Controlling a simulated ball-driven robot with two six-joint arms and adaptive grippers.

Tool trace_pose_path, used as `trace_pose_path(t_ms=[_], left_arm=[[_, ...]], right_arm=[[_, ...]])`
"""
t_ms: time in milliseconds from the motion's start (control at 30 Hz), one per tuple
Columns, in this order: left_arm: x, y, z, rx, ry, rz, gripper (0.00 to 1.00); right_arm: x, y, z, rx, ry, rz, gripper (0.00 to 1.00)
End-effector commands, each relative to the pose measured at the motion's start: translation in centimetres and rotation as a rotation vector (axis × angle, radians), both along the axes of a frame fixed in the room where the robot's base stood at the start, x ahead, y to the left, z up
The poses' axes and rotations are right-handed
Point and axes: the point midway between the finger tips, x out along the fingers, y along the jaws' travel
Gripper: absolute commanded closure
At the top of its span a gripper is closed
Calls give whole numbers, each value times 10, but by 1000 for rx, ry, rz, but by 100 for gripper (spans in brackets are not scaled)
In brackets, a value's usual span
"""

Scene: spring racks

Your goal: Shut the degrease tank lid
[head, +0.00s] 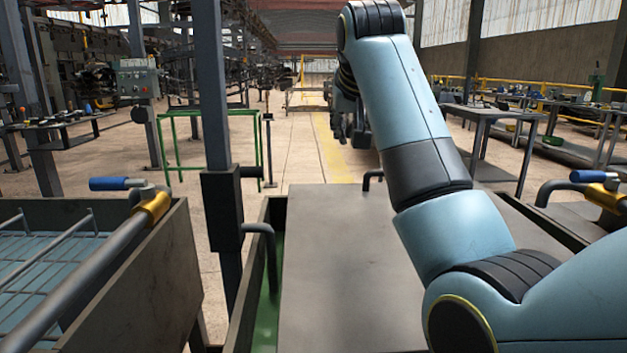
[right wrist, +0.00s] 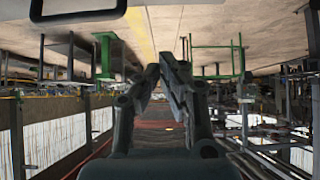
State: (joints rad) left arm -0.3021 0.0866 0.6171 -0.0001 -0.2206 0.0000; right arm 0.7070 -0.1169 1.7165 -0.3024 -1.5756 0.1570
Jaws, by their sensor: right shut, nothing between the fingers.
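A flat grey lid (head: 335,245) lies across a tank (head: 247,290) in front of me in the head view. A strip of green interior (head: 267,320) shows along the lid's left edge. A dark bent handle (head: 373,178) stands near the lid's far edge. My right arm hides much of the lid's right side. My right gripper (head: 350,135) is beyond the lid's far edge in the picture, apart from the handle, shut and empty. Its fingers also show in the right wrist view (right wrist: 160,75), with a dark loop (right wrist: 78,12) at upper left. My left gripper is out of view.
An open tank (head: 130,290) with a blue-handled lever (head: 120,184) stands at left. A dark post (head: 212,120) rises between the tanks. Another blue-handled lever (head: 594,176) is at right. A green frame (head: 210,140) stands behind; the aisle floor (head: 300,150) is clear.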

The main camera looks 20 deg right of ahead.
Motion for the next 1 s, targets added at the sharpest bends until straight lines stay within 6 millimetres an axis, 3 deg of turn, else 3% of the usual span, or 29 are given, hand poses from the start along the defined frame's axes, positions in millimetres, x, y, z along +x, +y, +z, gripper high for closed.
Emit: trace_pose_path(t_ms=[200, 600, 800, 1000], left_arm=[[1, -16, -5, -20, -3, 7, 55], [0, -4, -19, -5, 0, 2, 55], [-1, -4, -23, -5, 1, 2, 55], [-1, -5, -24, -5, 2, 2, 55]], right_arm=[[13, -3, -13, -2, 2, 1, 100], [71, -18, -70, 0, 2, 1, 100], [73, -18, -99, 0, 1, 1, 100], [73, -19, -108, 0, -1, 1, 100]])
